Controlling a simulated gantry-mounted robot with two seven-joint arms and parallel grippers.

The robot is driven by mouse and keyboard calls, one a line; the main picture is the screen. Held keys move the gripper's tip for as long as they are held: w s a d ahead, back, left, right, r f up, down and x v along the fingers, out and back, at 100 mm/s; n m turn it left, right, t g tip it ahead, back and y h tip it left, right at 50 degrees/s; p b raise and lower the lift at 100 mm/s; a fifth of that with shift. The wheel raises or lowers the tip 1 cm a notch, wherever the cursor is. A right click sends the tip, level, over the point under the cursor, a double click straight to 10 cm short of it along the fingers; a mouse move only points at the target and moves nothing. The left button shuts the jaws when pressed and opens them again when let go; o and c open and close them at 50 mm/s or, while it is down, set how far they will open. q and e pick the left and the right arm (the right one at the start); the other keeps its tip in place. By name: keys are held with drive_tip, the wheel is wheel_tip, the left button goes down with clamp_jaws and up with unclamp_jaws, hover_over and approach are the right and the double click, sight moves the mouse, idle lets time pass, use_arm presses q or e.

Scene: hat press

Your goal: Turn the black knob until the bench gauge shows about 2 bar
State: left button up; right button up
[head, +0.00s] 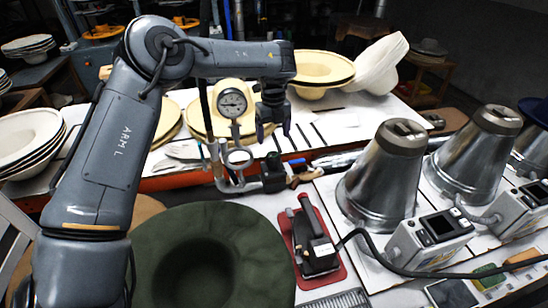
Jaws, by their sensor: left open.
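A small black part that looks like the black knob (273,159) tops a dark fitting at the back edge of the bench, right of a metal ring. My left gripper (273,130) points down, open, with its fingertips just above the black part in the picture. I see no contact, but the exact gap in depth is unclear. My right gripper is not in view.
A green felt hat (210,255) lies in front. A black iron (316,245) rests on a red pad. Metal cones (383,180) and control boxes (432,240) with a cable stand at right. Cream hat bodies (322,68) lie behind the gripper.

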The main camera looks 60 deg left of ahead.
sight(273, 154)
use_arm(q)
wheel_tip(273, 154, down, 10)
drive_tip(key=shift+s+d+r+b, duration=0.1)
drive_tip(key=shift+b, duration=0.8)
drive_tip(key=c, duration=1)
drive_tip(key=shift+c, duration=0.2)
drive_tip(key=shift+m, duration=0.4)
drive_tip(key=m+p, duration=0.1)
drive_tip(key=m, duration=0.1)
drive_tip(key=shift+m, duration=2)
